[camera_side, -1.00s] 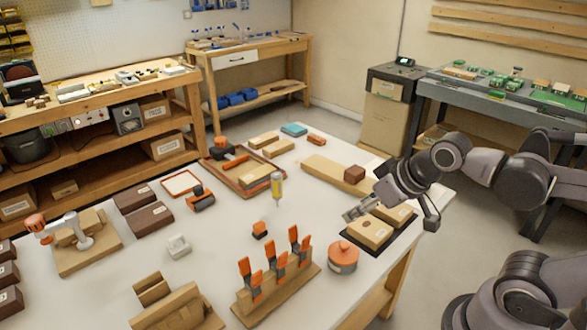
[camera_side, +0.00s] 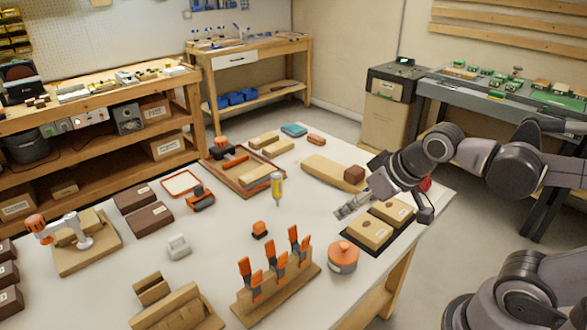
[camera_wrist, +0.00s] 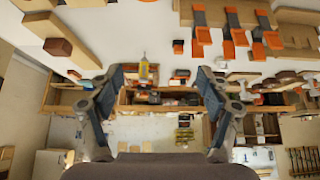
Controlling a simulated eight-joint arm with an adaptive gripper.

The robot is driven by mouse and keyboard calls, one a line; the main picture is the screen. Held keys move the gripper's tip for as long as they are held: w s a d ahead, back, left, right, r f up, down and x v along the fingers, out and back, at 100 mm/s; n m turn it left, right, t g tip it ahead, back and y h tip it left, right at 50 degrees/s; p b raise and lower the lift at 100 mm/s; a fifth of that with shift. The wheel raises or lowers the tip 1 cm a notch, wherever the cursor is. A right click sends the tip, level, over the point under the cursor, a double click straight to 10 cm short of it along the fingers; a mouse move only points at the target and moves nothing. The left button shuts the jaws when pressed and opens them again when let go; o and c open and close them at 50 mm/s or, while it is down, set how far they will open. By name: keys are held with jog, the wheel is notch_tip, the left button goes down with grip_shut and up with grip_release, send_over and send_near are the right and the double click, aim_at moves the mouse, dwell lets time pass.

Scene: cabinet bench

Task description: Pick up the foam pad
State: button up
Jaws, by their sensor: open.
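No thing is plainly marked as the foam pad. A flat teal pad (camera_side: 294,130) at the far edge of the white bench, in the side view, is the likeliest match, but I cannot be sure. My gripper (camera_side: 349,208) is over the right part of the bench, well apart from the teal pad and nearer the camera. It points left, close to the two tan blocks. In the wrist view my gripper (camera_wrist: 160,88) has its two fingers wide apart, with nothing held between them.
Two tan blocks (camera_side: 369,231) lie on a dark mat beside my gripper. A long board (camera_side: 325,168) with a brown block, a yellow bottle (camera_side: 277,188), an orange-lidded pot (camera_side: 343,256) and a clamp rack (camera_side: 278,292) stand around. Bare white bench lies left of my gripper.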

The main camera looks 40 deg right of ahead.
jog(key=w+a+r, duration=0.4)
jog(key=w+a, duration=0.1)
jog(key=w, duration=0.6)
jog(key=g, duration=0.3)
send_over(175, 238)
jog(key=s, duration=0.4)
notch_tip(175, 238, down, 14)
jog(key=shift+t, duration=0.3)
jog(key=shift+x, duration=5.05)
jog(key=shift+w+d, duration=0.15)
jog(key=shift+w, duration=0.05)
jog(key=shift+c, duration=0.4)
jog(key=c, duration=1.1)
